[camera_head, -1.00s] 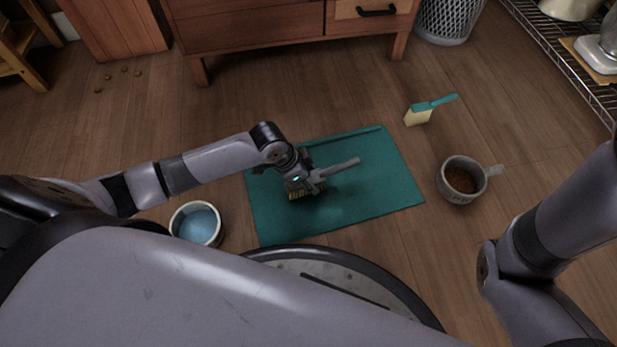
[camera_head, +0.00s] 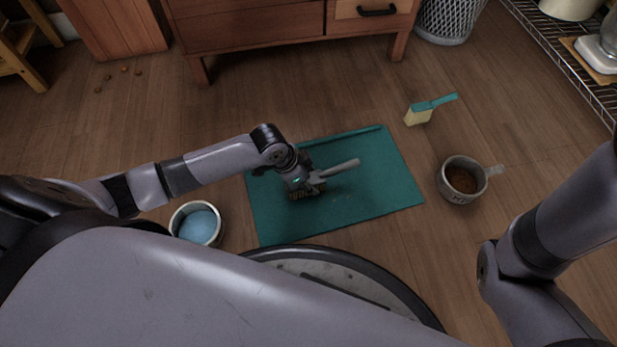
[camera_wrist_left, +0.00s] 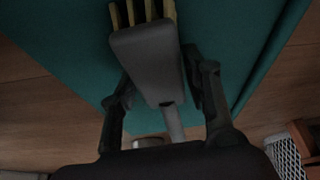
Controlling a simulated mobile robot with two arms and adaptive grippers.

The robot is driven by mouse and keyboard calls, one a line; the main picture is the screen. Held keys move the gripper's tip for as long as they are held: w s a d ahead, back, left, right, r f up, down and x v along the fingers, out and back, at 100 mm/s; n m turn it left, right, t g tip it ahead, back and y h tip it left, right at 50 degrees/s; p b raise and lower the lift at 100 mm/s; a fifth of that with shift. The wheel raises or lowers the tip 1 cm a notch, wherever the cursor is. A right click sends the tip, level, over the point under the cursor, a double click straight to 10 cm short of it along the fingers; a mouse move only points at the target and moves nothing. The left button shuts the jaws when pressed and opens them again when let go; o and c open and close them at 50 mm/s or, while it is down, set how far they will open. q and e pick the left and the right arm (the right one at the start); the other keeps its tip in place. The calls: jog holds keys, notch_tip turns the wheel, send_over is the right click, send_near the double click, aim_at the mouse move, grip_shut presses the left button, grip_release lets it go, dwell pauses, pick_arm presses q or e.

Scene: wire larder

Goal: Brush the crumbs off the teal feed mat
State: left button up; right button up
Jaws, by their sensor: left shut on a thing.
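The teal feed mat (camera_head: 372,190) lies on the wooden floor in front of my base. My left gripper (camera_head: 304,184) is over the left half of the mat, shut on a grey brush (camera_head: 342,168) whose handle points right. In the left wrist view, the brush's grey head (camera_wrist_left: 148,62) sits between the fingers, with pale yellow bristles (camera_wrist_left: 142,12) beyond it. The bristles appear at or close to the mat; contact is hard to tell. My right gripper is out of view.
A bowl with blue inside (camera_head: 198,224) stands left of the mat, a mug-like cup with brown contents (camera_head: 461,180) right of it. A teal-handled brush (camera_head: 420,114) is on the floor behind right. Several brown bits (camera_head: 124,70) lie far left, near a wooden cabinet (camera_head: 245,30).

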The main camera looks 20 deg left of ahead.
pick_arm(q)
jog(key=shift+f, duration=0.15)
jog(key=shift+s+a+p, duration=0.2)
jog(key=shift+a+p, duration=0.05)
jog(key=shift+p, duration=0.15)
jog(key=shift+s+a+r+p, duration=0.2)
jog(key=shift+s+a+p, duration=0.25)
jog(key=shift+a+p, duration=0.1)
jog(key=shift+d, duration=0.1)
jog(key=shift+w+d+p, duration=0.3)
jog(key=shift+w+d, duration=0.3)
jog(key=shift+d, duration=0.05)
jog(key=shift+w+d+f, duration=0.2)
jog(key=shift+w+d, duration=0.15)
jog(key=shift+d, duration=0.05)
